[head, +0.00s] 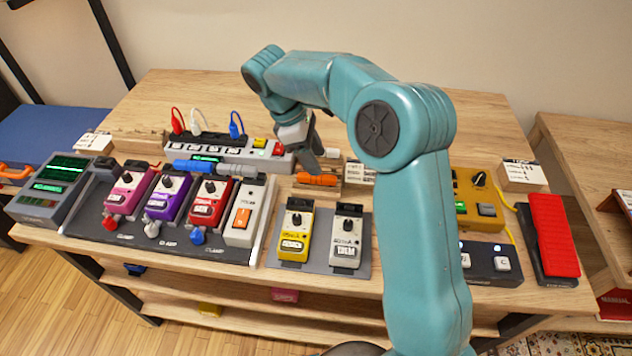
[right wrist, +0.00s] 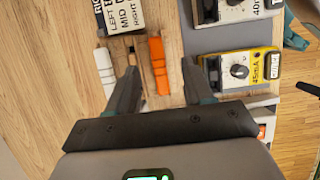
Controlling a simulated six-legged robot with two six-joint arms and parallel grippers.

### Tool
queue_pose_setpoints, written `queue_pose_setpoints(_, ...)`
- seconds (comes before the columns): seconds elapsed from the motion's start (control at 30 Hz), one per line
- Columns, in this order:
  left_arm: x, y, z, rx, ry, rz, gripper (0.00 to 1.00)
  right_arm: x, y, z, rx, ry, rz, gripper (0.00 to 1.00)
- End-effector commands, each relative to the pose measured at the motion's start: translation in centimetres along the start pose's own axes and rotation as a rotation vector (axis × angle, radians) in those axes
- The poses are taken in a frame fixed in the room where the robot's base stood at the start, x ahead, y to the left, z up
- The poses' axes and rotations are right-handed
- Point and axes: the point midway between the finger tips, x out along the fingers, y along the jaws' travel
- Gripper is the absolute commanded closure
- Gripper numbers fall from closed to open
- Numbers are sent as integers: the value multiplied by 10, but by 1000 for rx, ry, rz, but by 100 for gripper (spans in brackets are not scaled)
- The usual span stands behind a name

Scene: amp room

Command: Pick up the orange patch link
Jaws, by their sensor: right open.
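The orange patch link (head: 317,179) lies on a wooden block near the middle of the table in the head view. In the right wrist view the orange patch link (right wrist: 158,64) lies lengthwise, with its near end in the space between my fingers. My right gripper (head: 308,156) is open and empty, reaching down just behind and above the link in the head view. The open fingers also show in the right wrist view (right wrist: 163,80), one on each side of the link's line; I cannot tell their height above it. My left gripper is not in view.
A white link (right wrist: 106,70) lies parallel beside the orange one. A lettered label block (right wrist: 121,15) stands close by. The yellow pedal (head: 294,231) and white pedal (head: 346,237) stand in front. A power strip (head: 222,150) with plugs is behind left.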

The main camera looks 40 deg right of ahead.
Motion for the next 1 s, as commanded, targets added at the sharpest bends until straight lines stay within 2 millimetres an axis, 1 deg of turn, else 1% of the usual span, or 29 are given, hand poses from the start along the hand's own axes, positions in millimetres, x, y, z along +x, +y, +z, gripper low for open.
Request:
queue_pose_setpoints(0.03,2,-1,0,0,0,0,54,6,0,0,1,-1,-1,49)
queue_pose_setpoints(0.17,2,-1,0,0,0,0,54,14,2,0,1,-1,0,49)
queue_pose_setpoints(0.27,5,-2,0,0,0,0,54,28,3,-2,1,-2,-2,49)
queue_pose_setpoints(0.4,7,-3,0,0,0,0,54,51,5,-3,0,-3,-3,49)
queue_pose_setpoints(0.5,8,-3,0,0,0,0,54,61,6,-3,0,-1,-2,49)
queue_pose_setpoints(0.6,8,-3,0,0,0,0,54,64,6,-3,0,0,-1,49)
queue_pose_setpoints(0.77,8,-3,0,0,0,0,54,64,6,-3,0,0,0,49)
queue_pose_setpoints(0.87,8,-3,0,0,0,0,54,64,6,-3,0,0,0,78)
queue_pose_setpoints(0.9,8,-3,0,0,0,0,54,64,6,-3,0,0,0,91)
queue_pose_setpoints(0.93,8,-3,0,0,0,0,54,64,6,-3,0,0,0,100)
queue_pose_setpoints(1.0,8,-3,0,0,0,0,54,64,6,-3,0,0,0,100)
